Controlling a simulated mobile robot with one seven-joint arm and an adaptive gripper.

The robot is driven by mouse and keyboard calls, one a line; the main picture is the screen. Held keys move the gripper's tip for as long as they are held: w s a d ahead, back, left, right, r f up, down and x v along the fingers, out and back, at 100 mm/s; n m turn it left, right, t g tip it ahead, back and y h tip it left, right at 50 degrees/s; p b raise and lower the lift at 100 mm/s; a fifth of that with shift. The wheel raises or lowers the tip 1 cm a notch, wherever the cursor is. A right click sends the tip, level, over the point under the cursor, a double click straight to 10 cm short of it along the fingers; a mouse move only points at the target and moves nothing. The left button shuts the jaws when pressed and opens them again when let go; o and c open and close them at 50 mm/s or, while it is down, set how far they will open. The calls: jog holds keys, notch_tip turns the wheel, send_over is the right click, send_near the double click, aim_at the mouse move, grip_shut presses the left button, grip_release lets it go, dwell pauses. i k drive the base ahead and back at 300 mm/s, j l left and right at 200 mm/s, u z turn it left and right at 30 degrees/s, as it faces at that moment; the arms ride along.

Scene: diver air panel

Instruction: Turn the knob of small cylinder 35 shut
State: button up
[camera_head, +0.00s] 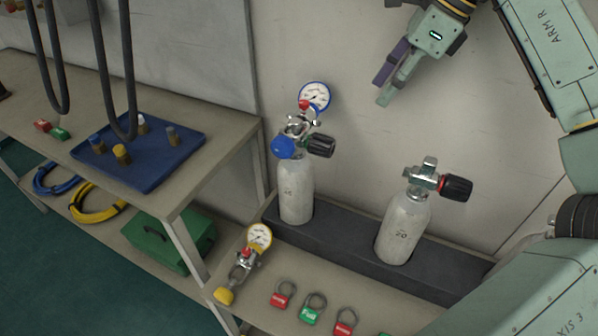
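Two small grey-white cylinders stand upright in a dark rack. The left cylinder (296,193) carries a regulator with a blue-rimmed gauge (315,96), a blue round cap (284,147) and a dark green-black knob (320,146) pointing right. Its label is too small to read. The right cylinder (403,230) has a label that looks like 20, a bare metal valve and a black knob with a red ring (456,188). My gripper (381,92) is up by the wall, above and between the cylinders, touching neither. Its fingers look close together; their gap is unclear, and no held object shows.
The dark rack (345,246) sits on a low bench with a loose yellow-rimmed gauge assembly (259,238) and several red and green tags (309,310). A table at left holds a blue tray (150,170) under hanging hoses. The wall behind is clear.

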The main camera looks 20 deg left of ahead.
aim_at(320, 145)
jog(key=k+u, duration=0.25)
jog(key=u, duration=0.15)
jog(key=k+u, duration=0.35)
jog(key=i+j, duration=0.05)
